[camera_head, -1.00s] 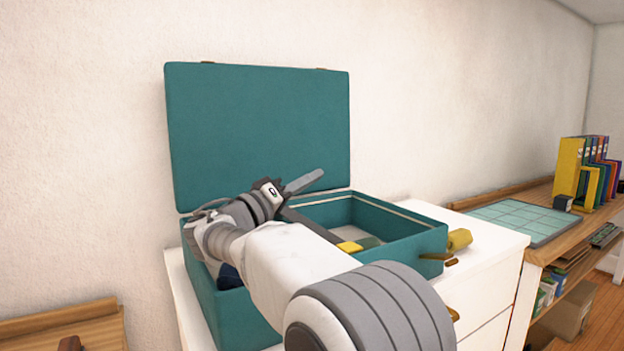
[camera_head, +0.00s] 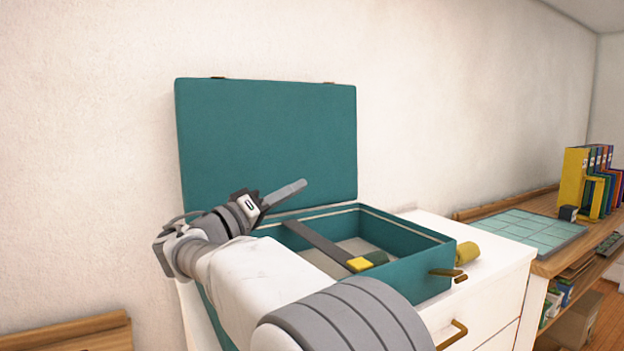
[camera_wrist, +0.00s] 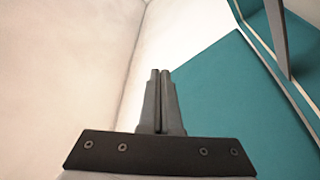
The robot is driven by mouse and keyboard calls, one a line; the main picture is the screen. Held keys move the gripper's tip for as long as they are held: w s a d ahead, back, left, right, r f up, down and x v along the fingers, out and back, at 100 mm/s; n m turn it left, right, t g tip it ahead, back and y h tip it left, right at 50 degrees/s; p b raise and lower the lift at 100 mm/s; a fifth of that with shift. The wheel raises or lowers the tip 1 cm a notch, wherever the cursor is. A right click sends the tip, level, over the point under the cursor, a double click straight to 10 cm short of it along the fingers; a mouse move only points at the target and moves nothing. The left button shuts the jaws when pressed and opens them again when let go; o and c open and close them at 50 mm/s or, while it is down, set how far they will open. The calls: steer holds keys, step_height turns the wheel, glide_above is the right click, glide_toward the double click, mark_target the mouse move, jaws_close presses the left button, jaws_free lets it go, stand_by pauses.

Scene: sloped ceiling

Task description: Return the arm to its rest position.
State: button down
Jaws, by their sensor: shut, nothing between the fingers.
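My gripper (camera_head: 299,184) is above the left part of an open teal case, in front of its raised lid (camera_head: 270,140). Its fingers are together and hold nothing. In the wrist view the shut fingers (camera_wrist: 160,95) point toward the white wall, with the teal lid (camera_wrist: 225,95) beside and beyond them. My arm stretches from the lower right to the left across the case and hides its left part.
The open case (camera_head: 430,262) stands on a white drawer unit (camera_head: 500,275). A dark bar and a yellow block (camera_head: 360,265) show inside it. A yellow roll (camera_head: 467,252) lies to its right. A wooden desk with a tiled mat (camera_head: 525,230) and binders (camera_head: 575,180) stands further right.

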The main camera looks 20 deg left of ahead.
steer(key=s+d+f+g+y, duration=0.1)
steer(key=s+d+f+g, duration=0.15)
steer(key=d, duration=0.75)
steer(key=s+d+f+g, duration=0.1)
steer(key=d+f+g, duration=0.25)
steer(key=d, duration=0.65)
steer(key=s+d+f+g+y, duration=0.15)
steer(key=d+g, duration=0.25)
steer(key=d, duration=0.6)
steer(key=s+d+f+m+g+y, duration=0.1)
steer(key=s+d+f+g, duration=0.1)
steer(key=s+d+f, duration=0.3)
steer(key=s+d+f+g+y, duration=0.1)
steer(key=s+d+f+y, duration=0.15)
steer(key=s, duration=0.45)
steer(key=s+f+m+y, duration=0.2)
steer(key=s+f+y, duration=0.3)
steer(key=s, duration=0.7)
step_height(320, 180, up, 21)
steer(key=h+p, duration=0.1)
steer(key=p, duration=2)
steer(key=shift+w+a+f+p, duration=0.15)
steer(key=shift+w+p, duration=0.2)
steer(key=shift+p, duration=0.05)
